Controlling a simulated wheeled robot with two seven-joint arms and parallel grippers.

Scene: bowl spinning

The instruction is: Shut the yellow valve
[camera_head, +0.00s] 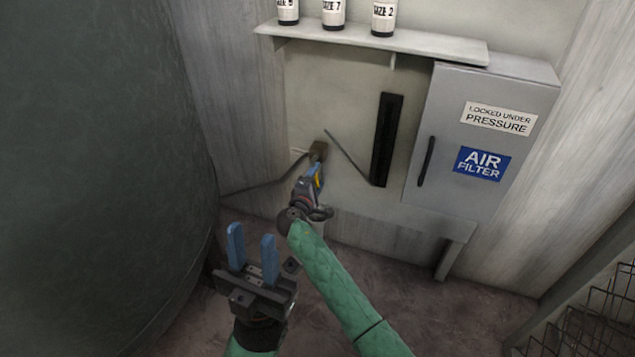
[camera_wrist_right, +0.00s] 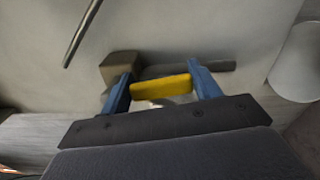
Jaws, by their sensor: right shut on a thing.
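The yellow valve (camera_wrist_right: 161,87) is a flat yellow handle. In the right wrist view it spans the space between the blue fingers of my right gripper (camera_wrist_right: 163,92), which is shut on it. In the head view only a small yellow strip of the valve (camera_head: 319,181) shows beside the blue fingers of my right gripper (camera_head: 314,176), low on the wall panel. A brownish block (camera_head: 318,150) with a pipe sits just above it. My left gripper (camera_head: 252,246) is open and empty, its blue fingers apart, in front of the wall at lower left.
A large dark green tank (camera_head: 90,160) fills the left side. A grey air filter cabinet (camera_head: 480,135) hangs at right, with a shelf (camera_head: 390,40) of labelled bottles above. A thin rod (camera_head: 347,157) and dark vertical slot (camera_head: 387,140) are nearby. A wire rack (camera_head: 595,325) stands lower right.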

